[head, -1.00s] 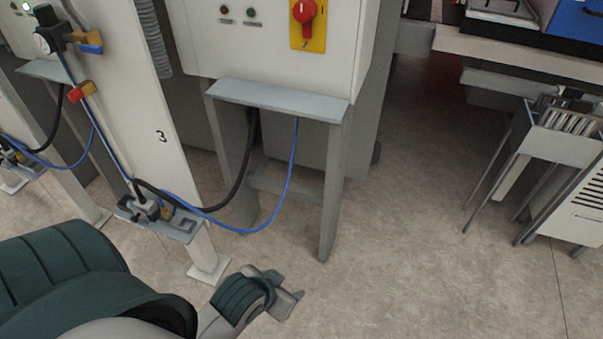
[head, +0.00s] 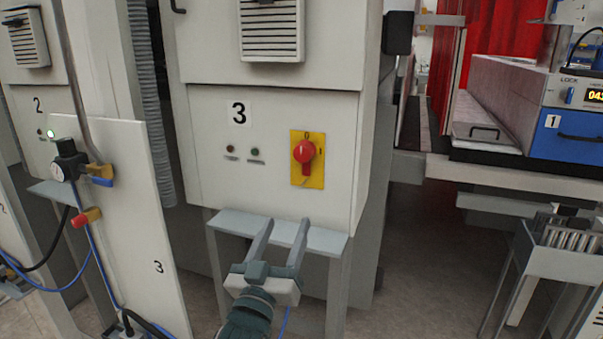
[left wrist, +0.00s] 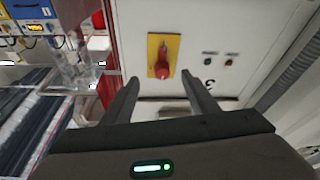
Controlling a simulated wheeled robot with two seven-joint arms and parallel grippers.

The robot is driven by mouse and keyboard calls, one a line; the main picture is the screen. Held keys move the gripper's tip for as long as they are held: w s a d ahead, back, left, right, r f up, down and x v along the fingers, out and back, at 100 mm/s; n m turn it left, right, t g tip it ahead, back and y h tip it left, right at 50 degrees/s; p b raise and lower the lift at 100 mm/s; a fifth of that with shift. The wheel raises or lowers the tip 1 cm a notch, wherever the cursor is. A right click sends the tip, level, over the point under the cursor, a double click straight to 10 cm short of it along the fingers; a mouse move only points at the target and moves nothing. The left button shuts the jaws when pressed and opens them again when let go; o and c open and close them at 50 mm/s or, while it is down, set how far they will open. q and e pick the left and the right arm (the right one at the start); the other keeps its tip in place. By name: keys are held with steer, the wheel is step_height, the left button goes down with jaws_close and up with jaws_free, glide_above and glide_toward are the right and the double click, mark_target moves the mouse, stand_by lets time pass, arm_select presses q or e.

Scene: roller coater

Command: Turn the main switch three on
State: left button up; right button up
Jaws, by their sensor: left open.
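Main switch three is a red rotary knob (head: 304,153) on a yellow plate (head: 315,178), on the white cabinet front (head: 215,185) below a black "3". The plate is marked 0 at the top and 1 at the right. The knob's grip lies upright. My left gripper (head: 286,222) is open and empty, below the plate, with its fingers pointing towards the cabinet. In the left wrist view, the picture is turned over and the knob (left wrist: 162,69) shows between and beyond the open fingertips (left wrist: 160,76), apart from them. My right gripper is not in view.
A grey ledge (head: 230,222) juts out under the cabinet, close to my left gripper. Two small lamps (head: 242,150) sit left of the switch. A panel with a gauge (head: 68,160), valves and blue hoses stands at left. A machine with a blue front (head: 565,135) stands at right.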

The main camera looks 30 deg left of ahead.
mark_target(302, 158)
arm_select(q)
steer(key=r, duration=0.3)
steer(key=shift+s+a+n+t+y, duration=0.15)
steer(key=shift+a+n+t+y, duration=0.15)
steer(key=shift+t, duration=0.1)
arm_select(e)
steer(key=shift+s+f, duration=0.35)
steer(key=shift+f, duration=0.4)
arm_select(q)
steer(key=p+x, duration=0.3)
steer(key=x, duration=1.1)
steer(key=shift+p+x, duration=0.4)
steer(key=shift+x, duration=0.75)
steer(key=shift+w+a, duration=0.15)
steer(key=shift+w, duration=0.35)
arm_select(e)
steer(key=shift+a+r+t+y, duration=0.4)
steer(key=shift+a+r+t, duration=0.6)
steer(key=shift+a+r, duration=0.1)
arm_select(q)
steer(key=shift+r, duration=0.1)
steer(key=shift+c, duration=0.4)
steer(key=c, duration=1)
